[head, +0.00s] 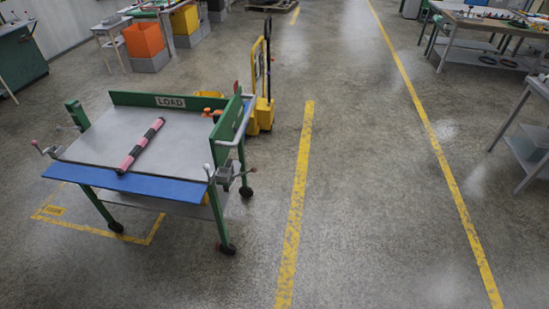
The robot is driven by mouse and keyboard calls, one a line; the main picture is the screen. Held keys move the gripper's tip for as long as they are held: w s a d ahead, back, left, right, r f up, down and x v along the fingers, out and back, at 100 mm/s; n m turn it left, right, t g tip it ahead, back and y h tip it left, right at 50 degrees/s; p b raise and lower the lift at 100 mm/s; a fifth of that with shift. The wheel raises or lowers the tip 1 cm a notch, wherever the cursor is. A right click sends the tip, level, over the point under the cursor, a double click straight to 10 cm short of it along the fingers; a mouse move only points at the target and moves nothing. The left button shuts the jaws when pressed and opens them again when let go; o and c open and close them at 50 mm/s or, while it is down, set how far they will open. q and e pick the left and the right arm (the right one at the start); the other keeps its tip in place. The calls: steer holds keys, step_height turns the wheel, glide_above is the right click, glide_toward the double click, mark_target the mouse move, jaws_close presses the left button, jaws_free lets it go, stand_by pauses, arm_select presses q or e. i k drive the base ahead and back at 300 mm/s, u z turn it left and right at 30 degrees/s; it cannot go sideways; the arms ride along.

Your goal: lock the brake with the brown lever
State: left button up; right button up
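A cart with green legs, a grey top (95,140) and a blue front edge (115,181) stands at the left of the head view. A grey bracket with small lever handles (224,177) is at its front right corner; one handle end there looks reddish brown. A similar bracket (52,151) with a red-tipped handle is at the front left corner. An orange-brown handle (212,113) sits near the back right corner. I cannot tell for certain which handle is the brown lever, or any brake's state. Neither of my grippers shows.
A pink and black striped bar (141,146) lies on the cart top, before a green LOAD board (170,101). A yellow pallet truck (262,115) stands behind the cart. Floor right of the cart is free up to the workbenches (488,22).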

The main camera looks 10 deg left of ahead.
mark_target(254, 169)
steer(key=u, duration=0.25)
steer(key=i, duration=0.95)
steer(key=u, duration=0.5)
